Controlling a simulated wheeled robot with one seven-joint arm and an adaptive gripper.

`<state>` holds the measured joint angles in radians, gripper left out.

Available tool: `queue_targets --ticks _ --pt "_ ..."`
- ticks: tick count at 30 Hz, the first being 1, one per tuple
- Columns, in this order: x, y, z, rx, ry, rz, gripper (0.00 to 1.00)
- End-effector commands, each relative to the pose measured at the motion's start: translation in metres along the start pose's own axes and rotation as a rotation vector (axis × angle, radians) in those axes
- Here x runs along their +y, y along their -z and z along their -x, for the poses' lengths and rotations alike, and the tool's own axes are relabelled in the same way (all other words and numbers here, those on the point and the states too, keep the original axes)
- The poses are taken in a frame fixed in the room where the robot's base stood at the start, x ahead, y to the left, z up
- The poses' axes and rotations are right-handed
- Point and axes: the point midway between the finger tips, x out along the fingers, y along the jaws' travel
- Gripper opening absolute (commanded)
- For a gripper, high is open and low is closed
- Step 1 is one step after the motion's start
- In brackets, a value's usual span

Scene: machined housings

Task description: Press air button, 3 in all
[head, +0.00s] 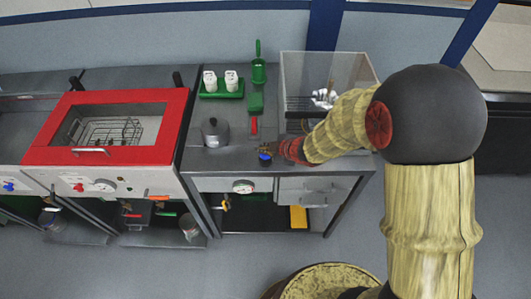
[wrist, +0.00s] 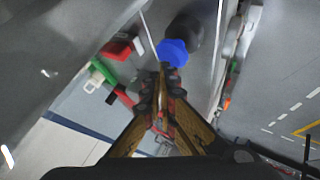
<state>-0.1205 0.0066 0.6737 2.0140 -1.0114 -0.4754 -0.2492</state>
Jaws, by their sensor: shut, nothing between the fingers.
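A blue-topped dark round piece, which looks like the air button (head: 265,157), stands at the front edge of the grey bench. In the wrist view its blue top (wrist: 173,51) shows just beyond my fingertips. My gripper (head: 268,149) is shut and empty, close to the blue top. In the wrist view the tips of my gripper (wrist: 161,72) meet just short of the blue top. I cannot tell whether they touch it. No label on the button is readable.
A grey pot (head: 214,133), a red item (head: 254,125) and a green tray with white cups (head: 222,91) stand on the bench. A clear-walled box (head: 300,75) is behind my arm. A red-framed machine (head: 170,120) is at left. A gauge (head: 243,187) sits on the bench front.

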Motion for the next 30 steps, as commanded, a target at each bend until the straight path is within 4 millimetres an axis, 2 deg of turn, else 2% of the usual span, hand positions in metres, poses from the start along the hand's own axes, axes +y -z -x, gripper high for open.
queue_targets --ticks 30 --pt "-0.0056 -0.0055 -0.0074 0.0 0.001 0.0 0.0"
